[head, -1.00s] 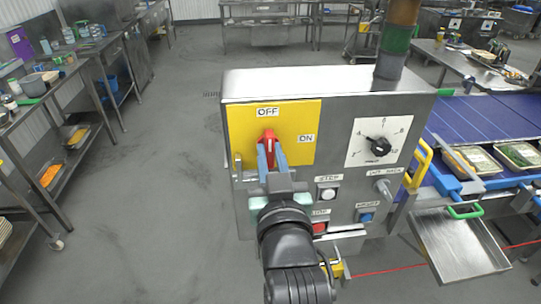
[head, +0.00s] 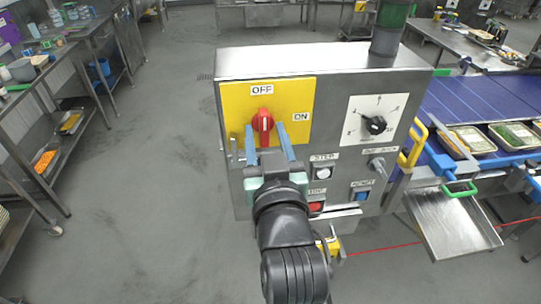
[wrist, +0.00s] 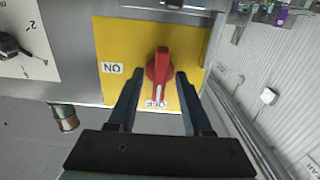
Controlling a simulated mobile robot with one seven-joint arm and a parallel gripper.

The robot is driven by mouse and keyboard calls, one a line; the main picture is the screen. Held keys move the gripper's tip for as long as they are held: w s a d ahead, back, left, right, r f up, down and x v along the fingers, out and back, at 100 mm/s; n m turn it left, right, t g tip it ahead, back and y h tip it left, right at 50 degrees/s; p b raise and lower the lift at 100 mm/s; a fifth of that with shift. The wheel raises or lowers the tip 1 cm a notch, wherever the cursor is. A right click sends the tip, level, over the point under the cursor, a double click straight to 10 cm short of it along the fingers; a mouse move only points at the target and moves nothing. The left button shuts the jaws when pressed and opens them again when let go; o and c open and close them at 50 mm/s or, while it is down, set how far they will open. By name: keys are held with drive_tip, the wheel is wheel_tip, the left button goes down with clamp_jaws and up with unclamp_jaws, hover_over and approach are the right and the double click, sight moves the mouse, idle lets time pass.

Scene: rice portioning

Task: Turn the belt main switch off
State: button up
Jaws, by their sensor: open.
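The belt main switch is a red rotary handle (head: 262,126) on a yellow plate (head: 297,92) on the left of a steel control box. The handle stands upright, its white-marked end at the OFF label (head: 262,90); the ON label is to its right. In the wrist view, where the scene is upside down, the red handle (wrist: 159,72) also lines up with OFF. My gripper (head: 266,134) is open, its blue fingers spread to either side of the handle's lower part. In the wrist view the fingers (wrist: 159,80) show gaps to the handle and hold nothing.
A black dial (head: 375,125) on a white plate sits right of the switch. White, red and blue buttons (head: 362,196) are below. A yellow bar handle (head: 411,146) and a blue belt (head: 470,105) with trays are on the right. The floor at left is clear.

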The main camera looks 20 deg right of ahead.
drive_tip(key=p+v, duration=0.3)
drive_tip(key=v, duration=0.9)
drive_tip(key=shift+s+p, duration=0.25)
drive_tip(key=shift+p, duration=0.05)
drive_tip(key=shift+a, duration=0.1)
drive_tip(key=w+a+r+n+t+y+b, duration=0.1)
drive_tip(key=w+a+r+t+b, duration=0.15)
drive_tip(key=r, duration=0.45)
drive_tip(key=w+a+r+t+y+b, duration=0.1)
drive_tip(key=w+a+r+t, duration=0.15)
drive_tip(key=r, duration=0.55)
drive_tip(key=s+a+r+n+t+y+b, duration=0.1)
drive_tip(key=s+a+r+t, duration=0.1)
drive_tip(key=r, duration=0.6)
drive_tip(key=s+a+r+n+t+y+b, duration=0.1)
drive_tip(key=s+a+r+t+y, duration=0.1)
drive_tip(key=a+r, duration=0.3)
wheel_tip(320, 180, up, 4)
drive_tip(key=shift+a+f+t, duration=0.15)
drive_tip(key=shift+a+t, duration=0.2)
drive_tip(key=shift+t, duration=0.15)
drive_tip(key=shift+s, duration=0.1)
